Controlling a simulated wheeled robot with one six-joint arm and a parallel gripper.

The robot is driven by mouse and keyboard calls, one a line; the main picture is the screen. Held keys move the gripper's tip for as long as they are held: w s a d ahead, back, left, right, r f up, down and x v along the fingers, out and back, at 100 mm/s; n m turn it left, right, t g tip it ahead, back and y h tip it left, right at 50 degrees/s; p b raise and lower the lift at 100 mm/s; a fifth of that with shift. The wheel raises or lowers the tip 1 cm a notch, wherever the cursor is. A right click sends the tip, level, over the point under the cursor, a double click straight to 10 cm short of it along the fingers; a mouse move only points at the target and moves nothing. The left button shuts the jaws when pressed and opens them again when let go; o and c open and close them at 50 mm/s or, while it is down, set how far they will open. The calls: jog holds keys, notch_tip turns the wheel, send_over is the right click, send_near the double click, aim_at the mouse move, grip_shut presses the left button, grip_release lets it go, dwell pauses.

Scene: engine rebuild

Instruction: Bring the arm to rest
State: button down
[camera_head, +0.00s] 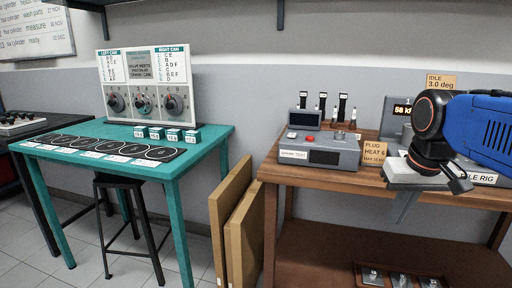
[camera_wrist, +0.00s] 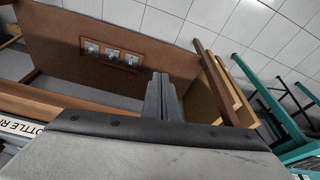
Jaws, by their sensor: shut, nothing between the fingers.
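My gripper (camera_head: 403,207) is at the end of my blue and black arm at the right of the head view, in front of the wooden bench (camera_head: 385,180). Its fingers point down and are shut with nothing between them. In the wrist view the closed fingers (camera_wrist: 163,97) stand together over the bench's lower shelf (camera_wrist: 75,45) side. My arm hides part of the rig sign and the equipment behind it.
A grey spark test box (camera_head: 318,149) stands on the wooden bench. Brown boards (camera_head: 233,215) lean between it and the teal table (camera_head: 200,148), which carries a dial panel (camera_head: 147,85). A black stool (camera_head: 125,182) stands by the table. A tray (camera_head: 385,278) sits on the lower shelf.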

jog(key=s+a+f+n+t, duration=0.1)
jog(key=s+a+f, duration=0.2)
jog(key=s+f, duration=0.7)
notch_tip(320, 180, down, 4)
jog(key=shift+s+f+t, duration=0.1)
jog(key=shift+s+t, duration=0.15)
jog(key=shift+t, duration=0.05)
